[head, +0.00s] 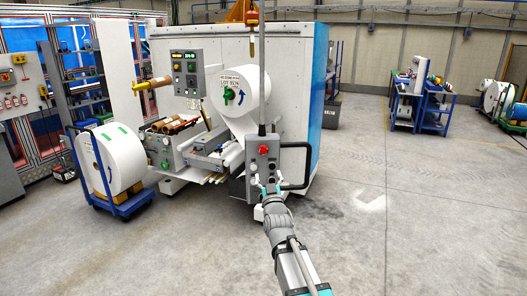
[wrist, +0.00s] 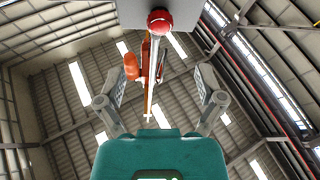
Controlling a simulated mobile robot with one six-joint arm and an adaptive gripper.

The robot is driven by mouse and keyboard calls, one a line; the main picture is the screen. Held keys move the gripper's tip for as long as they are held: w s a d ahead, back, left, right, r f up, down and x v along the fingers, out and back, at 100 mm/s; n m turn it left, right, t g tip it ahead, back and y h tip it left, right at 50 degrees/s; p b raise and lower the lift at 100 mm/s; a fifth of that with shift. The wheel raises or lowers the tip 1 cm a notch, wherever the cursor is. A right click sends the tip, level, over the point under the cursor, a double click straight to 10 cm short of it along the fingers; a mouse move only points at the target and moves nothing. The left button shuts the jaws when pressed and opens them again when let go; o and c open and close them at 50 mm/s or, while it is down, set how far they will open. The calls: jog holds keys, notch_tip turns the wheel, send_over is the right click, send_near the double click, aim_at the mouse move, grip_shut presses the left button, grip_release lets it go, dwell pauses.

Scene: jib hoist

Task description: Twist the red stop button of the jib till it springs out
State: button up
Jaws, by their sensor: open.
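The red stop button (head: 264,149) sits on the upper face of the grey control box (head: 256,170), which hangs from a thin pole and has a black handle at its right. In the wrist view the round red button (wrist: 159,21) is at the top centre, against the box's grey face (wrist: 186,12). My gripper (head: 269,188) is in front of the box's lower part, below the button. In the wrist view my gripper (wrist: 160,84) has its two fingers spread wide with nothing between them. The button lies beyond the fingertips, apart from them.
Behind the box stands a white machine (head: 285,70) with a large labelled roll (head: 235,100). A blue cart (head: 118,203) bears a white roll at the left. An orange hoist part (wrist: 147,75) shows overhead. The floor at the right (head: 420,210) is clear.

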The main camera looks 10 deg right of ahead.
aim_at(263, 152)
jog(key=p+x, duration=0.4)
jog(key=x, duration=0.7)
jog(key=shift+w+r, duration=0.15)
jog(key=shift+w, duration=0.15)
jog(key=c, duration=1.1)
jog(key=shift+c, duration=0.3)
jog(key=shift+a+m, duration=0.1)
jog(key=shift+m, duration=0.4)
jog(key=shift+r+m+h, duration=0.1)
jog(key=shift+m+h, duration=1.3)
jog(key=shift+m, duration=0.8)
jog(key=shift+m+g+h+p, duration=0.35)
jog(key=shift+m+h, duration=0.75)
jog(key=shift+m, duration=0.9)
